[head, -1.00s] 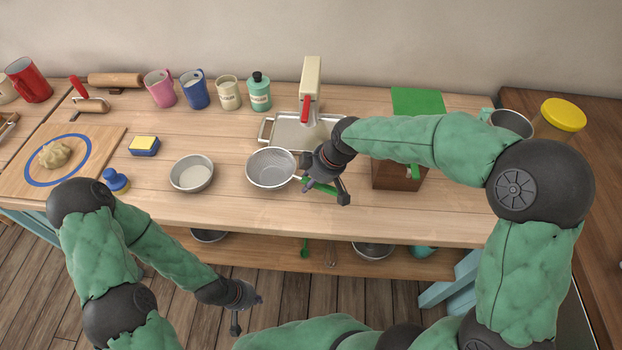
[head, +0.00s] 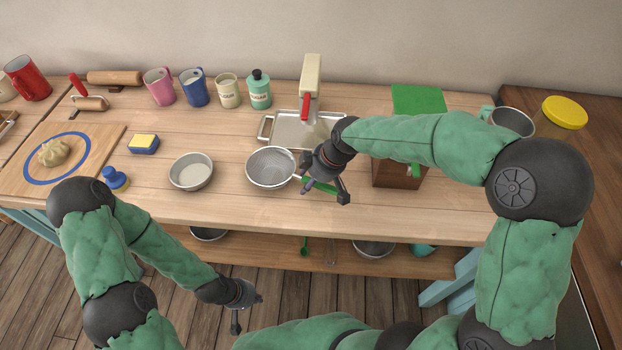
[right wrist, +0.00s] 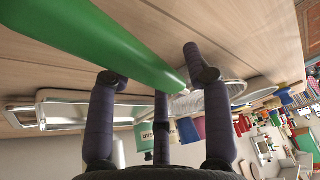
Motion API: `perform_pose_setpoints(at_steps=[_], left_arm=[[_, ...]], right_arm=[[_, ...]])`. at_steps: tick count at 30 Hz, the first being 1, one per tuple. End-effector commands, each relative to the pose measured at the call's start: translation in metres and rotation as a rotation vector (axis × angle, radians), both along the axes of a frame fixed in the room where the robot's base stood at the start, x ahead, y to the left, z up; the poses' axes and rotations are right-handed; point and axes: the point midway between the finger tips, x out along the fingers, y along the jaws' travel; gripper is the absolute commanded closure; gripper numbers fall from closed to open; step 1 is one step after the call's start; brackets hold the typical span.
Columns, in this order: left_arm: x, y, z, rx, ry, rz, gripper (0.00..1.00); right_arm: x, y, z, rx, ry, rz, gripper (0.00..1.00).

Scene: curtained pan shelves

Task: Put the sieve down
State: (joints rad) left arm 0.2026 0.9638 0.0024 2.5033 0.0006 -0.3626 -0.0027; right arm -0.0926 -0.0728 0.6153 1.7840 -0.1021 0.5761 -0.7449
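The sieve (head: 269,167), a wire-mesh bowl with a green handle, sits on the wooden table in the middle of the head view. It appears to rest on the tabletop. My right gripper (head: 325,190) is over its handle. In the right wrist view the green handle (right wrist: 100,45) crosses the fingertips and the mesh bowl (right wrist: 212,98) lies beyond. The fingers stand apart, with visible gaps to the handle. My left gripper (head: 246,310) is empty, fingers apart, in front of the table's front edge.
A metal bowl (head: 191,172) stands left of the sieve. A metal tray (head: 300,130) with a cream and red device (head: 310,88) is behind it. A wooden box with a green top (head: 417,100) is to the right. Bare tabletop (head: 250,212) lies in front.

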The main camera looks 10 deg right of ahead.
Motion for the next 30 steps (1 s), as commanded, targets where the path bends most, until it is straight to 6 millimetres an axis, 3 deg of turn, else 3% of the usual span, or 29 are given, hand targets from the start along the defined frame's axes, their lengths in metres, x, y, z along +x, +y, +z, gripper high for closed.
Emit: perform_pose_setpoints(at_steps=[13, 30], left_arm=[[0.0, 0.0, 0.0, 0.0, 0.0, 0.0, 1.0], [0.0, 0.0, 0.0, 0.0, 0.0, 0.0, 1.0]], right_arm=[[-0.001, -0.003, 0.008, 0.0, -0.003, -0.001, 0.41], [-0.025, -0.032, 0.098, 0.001, -0.002, 0.0, 0.41]])
